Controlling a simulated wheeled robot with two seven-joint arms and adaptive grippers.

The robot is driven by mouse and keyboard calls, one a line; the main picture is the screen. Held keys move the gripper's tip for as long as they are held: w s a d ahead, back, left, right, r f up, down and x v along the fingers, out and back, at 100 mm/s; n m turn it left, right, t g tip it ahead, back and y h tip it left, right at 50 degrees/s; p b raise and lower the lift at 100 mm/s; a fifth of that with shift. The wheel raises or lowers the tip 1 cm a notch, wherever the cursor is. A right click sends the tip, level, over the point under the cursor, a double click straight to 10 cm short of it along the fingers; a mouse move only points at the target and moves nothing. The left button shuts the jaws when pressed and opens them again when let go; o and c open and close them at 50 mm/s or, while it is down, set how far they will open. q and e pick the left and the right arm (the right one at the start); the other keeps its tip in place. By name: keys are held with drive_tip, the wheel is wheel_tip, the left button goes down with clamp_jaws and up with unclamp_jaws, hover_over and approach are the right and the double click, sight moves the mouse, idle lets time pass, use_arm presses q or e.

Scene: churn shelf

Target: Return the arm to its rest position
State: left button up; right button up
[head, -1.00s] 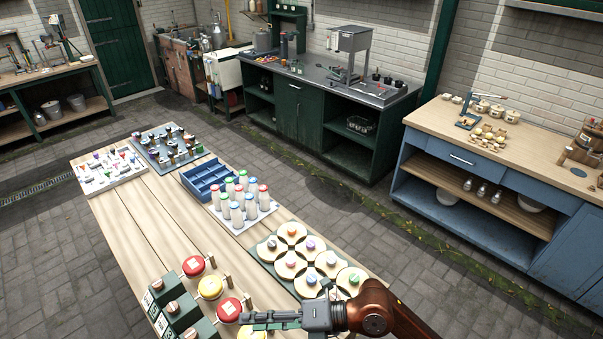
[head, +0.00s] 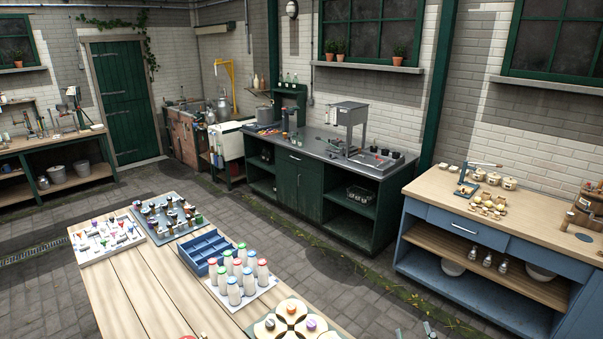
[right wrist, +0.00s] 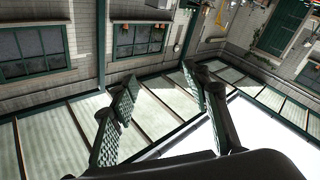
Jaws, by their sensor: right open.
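My right gripper (head: 413,331) barely shows at the bottom edge of the head view, to the right of the wooden table (head: 130,290); only its fingertips are in frame. In the right wrist view its two dark, ridged fingers (right wrist: 162,88) stand wide apart with nothing between them. Behind them are brick walls, windows, a green door and pale roof-like panels. No part of my left arm or gripper is in view.
The table bears white-bodied bottles (head: 236,278), a blue divided tray (head: 207,249), round cream discs (head: 290,312) and two boards of small parts. A blue cabinet (head: 470,269) and a dark green bench (head: 297,187) stand beyond, across open paved floor.

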drive_tip(key=s+d+f+m+g+h, duration=0.15)
drive_tip(key=s+d+f+g, duration=0.3)
drive_tip(key=f, duration=0.55)
drive_tip(key=s+d+f+m+g+h, duration=0.1)
drive_tip(key=s+d+f+m+g, duration=0.3)
drive_tip(key=f, duration=0.7)
drive_tip(key=s+a+f+g+y, duration=0.1)
drive_tip(key=s+f+g, duration=0.3)
drive_tip(key=s+f, duration=0.45)
drive_tip(key=s+f+g+y, duration=0.1)
drive_tip(key=s+f+g, duration=0.4)
drive_tip(key=s, duration=0.6)
wheel_tip(320, 180, down, 29)
drive_tip(key=s+a+n, duration=0.1)
drive_tip(key=s, duration=0.1)
drive_tip(key=s+f+g, duration=0.1)
drive_tip(key=s+f, duration=1.7)
drive_tip(key=s, duration=0.1)
drive_tip(key=shift+a+f+n+y, duration=0.25)
drive_tip(key=shift+n+y, duration=0.2)
